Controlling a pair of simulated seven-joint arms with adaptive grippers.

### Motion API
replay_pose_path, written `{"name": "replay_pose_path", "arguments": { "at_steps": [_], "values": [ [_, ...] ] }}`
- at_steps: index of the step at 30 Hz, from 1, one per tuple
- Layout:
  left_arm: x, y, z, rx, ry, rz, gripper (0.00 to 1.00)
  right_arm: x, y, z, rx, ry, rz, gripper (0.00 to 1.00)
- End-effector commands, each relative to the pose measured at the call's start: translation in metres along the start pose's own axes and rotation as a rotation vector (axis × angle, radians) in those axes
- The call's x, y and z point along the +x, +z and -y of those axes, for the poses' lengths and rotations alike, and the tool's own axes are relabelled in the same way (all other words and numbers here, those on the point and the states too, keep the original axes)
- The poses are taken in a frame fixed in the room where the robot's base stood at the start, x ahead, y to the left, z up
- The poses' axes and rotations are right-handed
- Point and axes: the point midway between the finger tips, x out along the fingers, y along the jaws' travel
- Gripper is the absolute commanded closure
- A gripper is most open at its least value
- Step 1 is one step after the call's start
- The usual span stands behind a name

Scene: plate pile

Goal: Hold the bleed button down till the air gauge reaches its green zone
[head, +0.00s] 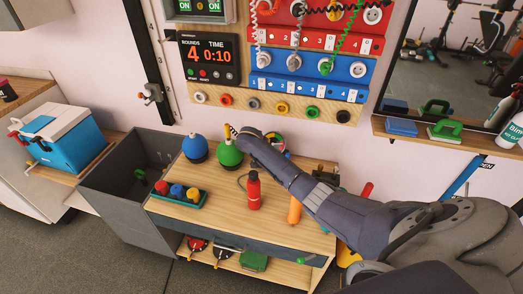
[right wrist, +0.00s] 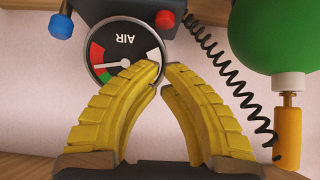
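The round air gauge (right wrist: 124,45), marked AIR upside down, is in the right wrist view. Its needle points left, near the red band's end; a green band lies just below. A red button (right wrist: 165,19) and a blue knob (right wrist: 61,25) stick out from the dark housing (right wrist: 110,8) above it. I cannot tell for certain which is the bleed button. My right gripper (right wrist: 163,70) has its yellow fingertips nearly together, with nothing between them, over the gauge's lower right edge and apart from the red button. The gauge (head: 278,139) is partly hidden by my right arm in the head view. My left gripper is out of view.
A green ball (head: 229,155), a blue ball (head: 195,147) and a red bottle (head: 253,190) stand on the wooden bench (head: 215,215). A coiled black cord (right wrist: 230,70) hangs beside my right gripper. A wall panel (head: 285,108) is above; a grey bin (head: 130,180) is left.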

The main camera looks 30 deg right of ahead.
Motion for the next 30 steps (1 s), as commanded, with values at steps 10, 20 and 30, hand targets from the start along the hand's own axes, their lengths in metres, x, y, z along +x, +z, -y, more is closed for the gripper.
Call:
{"name": "replay_pose_path", "arguments": {
  "at_steps": [10, 20, 30],
  "values": [
    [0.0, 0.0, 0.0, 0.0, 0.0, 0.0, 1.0, 0.033, 0.018, -0.001, -0.002, 0.002, -0.001, 1.0],
    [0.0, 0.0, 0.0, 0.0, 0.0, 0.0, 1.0, 0.042, 0.028, -0.001, 0.001, 0.001, -0.001, 1.0],
    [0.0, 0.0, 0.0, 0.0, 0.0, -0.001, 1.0, 0.043, 0.028, -0.001, 0.001, 0.001, 0.0, 1.0]
  ]
}}
